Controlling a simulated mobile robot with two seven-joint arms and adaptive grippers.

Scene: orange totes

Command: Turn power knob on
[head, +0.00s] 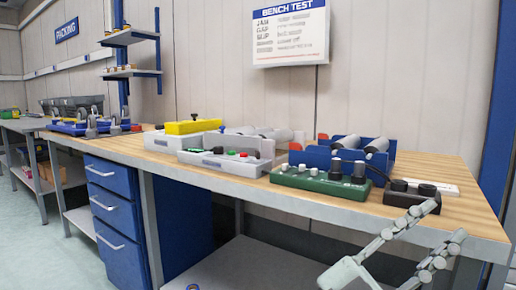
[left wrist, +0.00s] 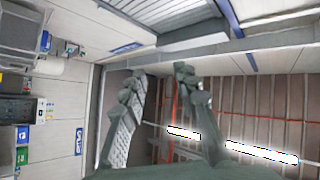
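A green control box (head: 318,182) with black knobs (head: 359,170) on top sits on the bench near its front edge. To its right is a dark box (head: 408,197) with two round black knobs (head: 428,189). I cannot tell which knob is the power knob, nor read any setting. In the left wrist view the gripper (left wrist: 158,78) also shows spread fingers, with only ceiling and walls behind.
A wooden workbench (head: 455,213) carries a grey box with coloured buttons (head: 215,162), a yellow-topped box (head: 192,127) and a blue holder with cylinders (head: 318,155). A white strip (head: 440,187) lies behind the dark box. A blue post (head: 497,130) rises at the right.

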